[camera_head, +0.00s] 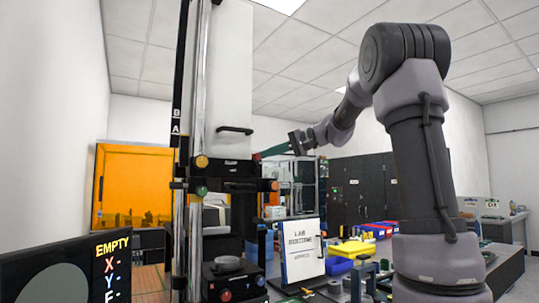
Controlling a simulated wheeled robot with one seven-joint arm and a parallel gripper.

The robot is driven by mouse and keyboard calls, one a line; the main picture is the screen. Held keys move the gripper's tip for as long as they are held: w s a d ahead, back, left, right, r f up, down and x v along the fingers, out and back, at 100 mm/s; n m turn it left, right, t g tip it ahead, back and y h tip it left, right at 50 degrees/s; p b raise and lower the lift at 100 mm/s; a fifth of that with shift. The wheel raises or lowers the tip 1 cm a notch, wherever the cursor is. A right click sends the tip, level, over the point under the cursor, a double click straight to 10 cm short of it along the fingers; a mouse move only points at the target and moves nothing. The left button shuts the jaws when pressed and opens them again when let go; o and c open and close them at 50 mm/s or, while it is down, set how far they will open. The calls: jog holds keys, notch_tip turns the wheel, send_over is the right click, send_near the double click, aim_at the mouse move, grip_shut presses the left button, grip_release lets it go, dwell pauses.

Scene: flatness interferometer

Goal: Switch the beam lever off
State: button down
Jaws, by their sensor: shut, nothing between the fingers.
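The interferometer (228,80) is a tall column instrument with a white housing, metal rods and coloured knobs, left of centre. A dark teal bar (272,151) sticks out to the right from its middle height; it may be the beam lever, but I cannot tell its on or off position. A black handle (236,130) is on the housing front. My gripper (292,141) is at the end of my arm, near the bar's right end. It is small and dark here, shut and empty. I cannot tell whether it touches the bar.
A monitor (60,270) reading "EMPTY" stands at lower left. A round part (228,264) sits on the instrument's lower stage. A white "LAB" sign (302,252) stands right of it, beside a yellow bin (352,249). An orange-windowed enclosure (140,185) and dark cabinets (362,190) stand behind.

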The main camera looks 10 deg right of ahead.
aim_at(258, 158)
jog(key=shift+s+a+r+n+h, duration=0.1)
jog(key=shift+a+n+h, duration=0.1)
jog(key=shift+n+h, duration=0.15)
jog(key=a+n+h, duration=0.1)
jog(key=h, duration=0.1)
jog(key=s+a+n+h, duration=0.1)
jog(key=a+n+h, duration=0.1)
jog(key=h, duration=0.1)
jog(key=a+f+n+h, duration=0.1)
jog(key=h, duration=0.1)
jog(key=shift+s+a+t, duration=0.2)
jog(key=shift+t, duration=0.2)
dwell(0.3)
jog(key=shift+w+d+f, duration=0.25)
jog(key=shift+d, duration=0.4)
